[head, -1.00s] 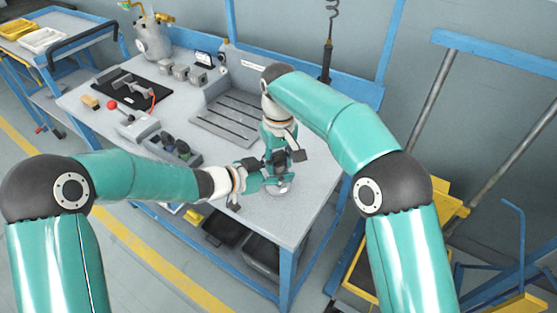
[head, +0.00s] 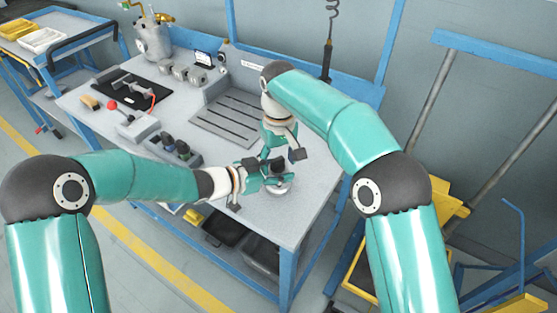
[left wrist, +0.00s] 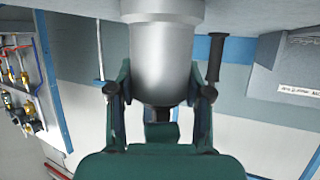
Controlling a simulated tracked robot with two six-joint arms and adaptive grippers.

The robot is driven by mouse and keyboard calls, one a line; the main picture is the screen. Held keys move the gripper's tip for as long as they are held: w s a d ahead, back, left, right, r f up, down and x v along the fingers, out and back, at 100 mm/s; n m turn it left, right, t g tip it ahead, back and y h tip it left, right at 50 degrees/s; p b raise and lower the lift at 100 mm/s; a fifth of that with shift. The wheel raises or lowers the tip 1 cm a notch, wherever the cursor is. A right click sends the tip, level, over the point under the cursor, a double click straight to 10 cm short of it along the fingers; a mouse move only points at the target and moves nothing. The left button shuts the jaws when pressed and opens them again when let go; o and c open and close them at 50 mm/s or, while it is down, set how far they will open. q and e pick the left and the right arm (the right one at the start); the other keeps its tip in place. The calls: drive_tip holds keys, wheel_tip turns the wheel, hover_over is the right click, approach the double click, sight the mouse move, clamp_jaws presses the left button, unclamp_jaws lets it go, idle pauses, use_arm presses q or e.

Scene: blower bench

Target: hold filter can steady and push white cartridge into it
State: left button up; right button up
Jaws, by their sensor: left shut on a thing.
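The filter can (left wrist: 165,55) is a grey metal cylinder with a dark end, and the wrist view shows it upside down between my left fingers. In the head view its pale base (head: 280,190) stands on the front part of the bench, mostly hidden by the gripper. My left gripper (head: 268,178) is shut on the can from the left. My right gripper (head: 281,154) is just above the can's dark top, its fingers spread apart, with nothing seen between them. I cannot make out the white cartridge in either view.
A grey slotted plate (head: 232,122) lies behind the grippers on the bench (head: 300,205). A holder with dark cylinders (head: 175,148) and a red-knobbed fixture (head: 132,121) stand to the left. The bench's right front corner is clear.

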drive_tip(key=shift+r, duration=0.1)
drive_tip(key=shift+r, duration=3.6)
use_arm(q)
drive_tip(key=o, duration=1.4)
